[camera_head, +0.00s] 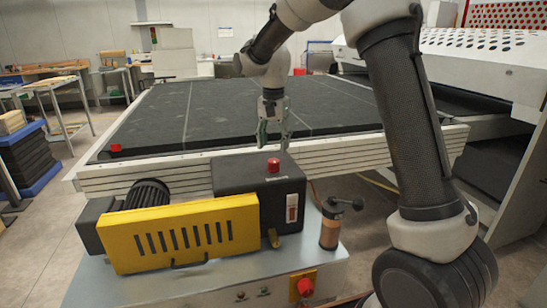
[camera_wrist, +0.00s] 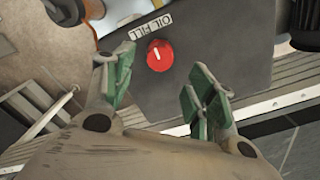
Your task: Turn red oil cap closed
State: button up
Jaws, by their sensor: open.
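The red oil cap (camera_head: 273,165) sits on top of the dark gearbox housing (camera_head: 240,178) in the head view. In the wrist view the red cap (camera_wrist: 159,55) shows from above, with a pale mark near its top edge and an "OIL FILL" label (camera_wrist: 151,26) beside it. My gripper (camera_head: 272,135) hangs above and behind the cap in the head view, apart from it. In the wrist view my gripper (camera_wrist: 165,90) is open and empty, its green-padded fingers on either side of the view below the cap.
A yellow vented guard (camera_head: 180,235) and a black ribbed motor (camera_head: 147,194) stand left of the housing. A copper-coloured cylinder with a black handle (camera_head: 331,226) stands to the right. A red knob (camera_head: 305,287) is at the front. The black conveyor bed (camera_head: 190,115) lies behind.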

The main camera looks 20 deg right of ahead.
aim_at(273, 160)
notch_tip(273, 160, up, 5)
jog(key=shift+f, duration=0.1)
dwell(0.4)
